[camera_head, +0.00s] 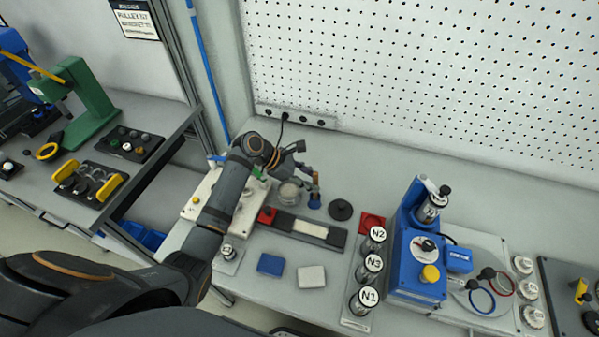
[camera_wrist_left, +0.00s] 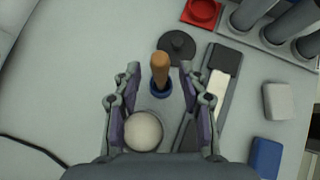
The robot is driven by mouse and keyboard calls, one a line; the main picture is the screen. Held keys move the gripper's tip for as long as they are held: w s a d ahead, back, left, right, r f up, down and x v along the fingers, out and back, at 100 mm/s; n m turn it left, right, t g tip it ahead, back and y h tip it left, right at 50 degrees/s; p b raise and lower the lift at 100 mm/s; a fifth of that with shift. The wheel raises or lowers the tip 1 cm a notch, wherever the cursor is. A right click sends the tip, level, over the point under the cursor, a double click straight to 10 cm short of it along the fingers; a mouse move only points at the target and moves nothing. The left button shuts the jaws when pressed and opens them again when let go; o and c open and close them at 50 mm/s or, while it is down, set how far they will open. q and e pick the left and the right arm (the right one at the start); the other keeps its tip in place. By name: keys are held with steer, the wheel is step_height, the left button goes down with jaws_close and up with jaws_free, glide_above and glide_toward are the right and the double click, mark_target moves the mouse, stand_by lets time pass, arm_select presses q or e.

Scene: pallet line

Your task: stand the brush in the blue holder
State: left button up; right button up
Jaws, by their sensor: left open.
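The brush (camera_head: 316,182) shows as an upright brown wooden handle just beyond my left gripper in the head view. Its lower end is at the blue holder (camera_head: 314,202), a small blue cup on the bench. In the left wrist view the brush handle (camera_wrist_left: 160,66) rises out of the blue holder (camera_wrist_left: 160,91), its lower end hidden inside. My left gripper (camera_head: 304,172) is open, with its fingers apart on either side of the brush in the left wrist view (camera_wrist_left: 161,80). I see no finger touching the handle. My right gripper is not in view.
A round pale-topped jar (camera_head: 289,193) stands close beside the holder. A black knobbed disc (camera_head: 340,210) lies to its right. A dark tray with a white block (camera_head: 310,229) lies in front. Cylinders (camera_head: 374,239) and a blue machine (camera_head: 415,265) stand to the right.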

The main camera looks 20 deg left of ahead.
arm_select(q)
steer(key=v, duration=0.9)
steer(key=shift+a+r, duration=0.2)
steer(key=shift+s, duration=0.1)
stand_by(0.5)
